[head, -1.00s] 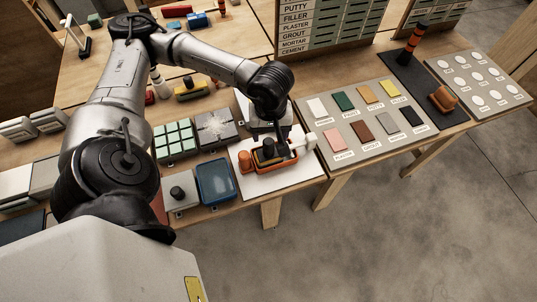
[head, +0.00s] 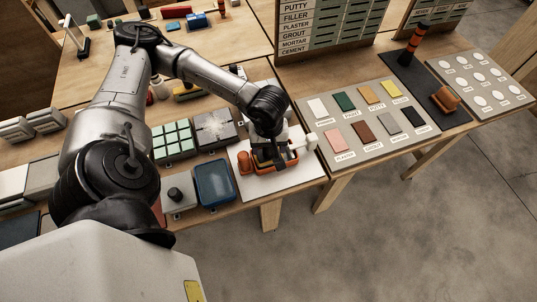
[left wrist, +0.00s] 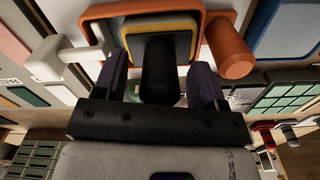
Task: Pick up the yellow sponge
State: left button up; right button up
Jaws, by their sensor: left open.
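A yellow pad (left wrist: 160,21) with a grey layer and a black handle (left wrist: 160,70) shows in the left wrist view, inside an orange-rimmed tray (left wrist: 204,16). I take it as the yellow sponge. In the head view the orange tray (head: 291,164) sits on a white board, and my left gripper (head: 268,158) is over it, hiding most of the pad. My left gripper (left wrist: 160,82) is open, one dark purple finger on each side of the handle. I cannot tell whether the fingers touch it. My right gripper is not in view.
A white clamp-like part (head: 310,141) and an orange knob (head: 243,163) stand close beside the tray. A blue tray (head: 214,184) is to the left. A grey board (head: 350,110) with coloured sample pads, one yellow, lies to the right.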

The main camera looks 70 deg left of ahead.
pick_arm(q)
grip_shut()
dwell(0.5)
jog(key=shift+r, duration=0.2)
notch_tip(320, 180, up, 4)
jog(key=shift+f+p, duration=0.1)
jog(key=shift+p, duration=0.4)
jog(key=w+d+r+p, duration=0.1)
jog(key=w+d+r, duration=0.2)
jog(key=d+r, duration=0.4)
jog(key=shift+w+d+p, duration=0.3)
jog(key=shift+d+p, duration=0.1)
jog(key=shift+d, duration=1.65)
